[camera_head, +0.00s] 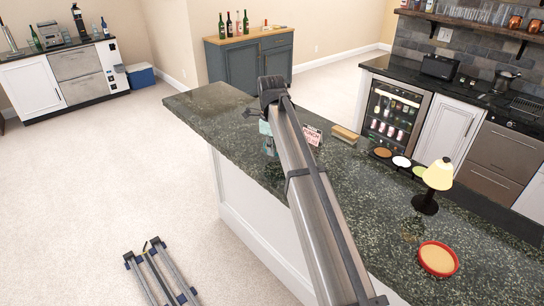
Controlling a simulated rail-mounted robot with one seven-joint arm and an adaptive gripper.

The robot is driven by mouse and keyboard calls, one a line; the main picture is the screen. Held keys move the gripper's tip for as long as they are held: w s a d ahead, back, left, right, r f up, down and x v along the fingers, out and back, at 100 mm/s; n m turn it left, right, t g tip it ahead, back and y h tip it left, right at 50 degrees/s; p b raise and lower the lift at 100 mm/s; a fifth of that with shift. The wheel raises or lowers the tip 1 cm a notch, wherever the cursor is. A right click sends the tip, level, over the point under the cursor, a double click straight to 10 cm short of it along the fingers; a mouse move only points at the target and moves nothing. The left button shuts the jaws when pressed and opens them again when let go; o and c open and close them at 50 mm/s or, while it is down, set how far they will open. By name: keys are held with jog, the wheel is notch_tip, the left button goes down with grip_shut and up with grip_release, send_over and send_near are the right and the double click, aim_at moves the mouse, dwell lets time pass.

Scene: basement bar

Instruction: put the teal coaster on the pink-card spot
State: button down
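My arm reaches across the dark stone bar counter (225,108), and its end is over the counter's far part. My gripper (268,148) is mostly hidden behind and below my arm; its fingers are too small and covered to read. A small teal patch (265,128) shows right beside the gripper, perhaps the teal coaster; I cannot tell whether it is held. A small card with red-pink lettering (312,135) stands on the counter just right of my arm. I cannot make out a marked spot by it.
A tan block (345,134), a row of round brown, white and green pieces (401,161), a yellow-shaded lamp (438,175) and a red-rimmed round dish (438,259) stand on the counter right of my arm. The counter's near left end is clear.

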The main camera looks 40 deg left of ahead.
aim_at(272, 166)
jog(key=shift+f+p, duration=0.7)
jog(key=shift+f, duration=1.5)
jog(key=shift+f, duration=0.1)
jog(key=c, duration=1.3)
grip_release()
jog(key=r+b, duration=0.1)
jog(key=r, duration=0.3)
jog(key=r+b, duration=0.1)
jog(key=r, duration=0.3)
jog(key=r+b, duration=0.1)
jog(key=r, duration=0.3)
jog(key=shift+s+r+b, duration=0.15)
jog(key=shift+s+b, duration=0.1)
jog(key=shift+b, duration=0.15)
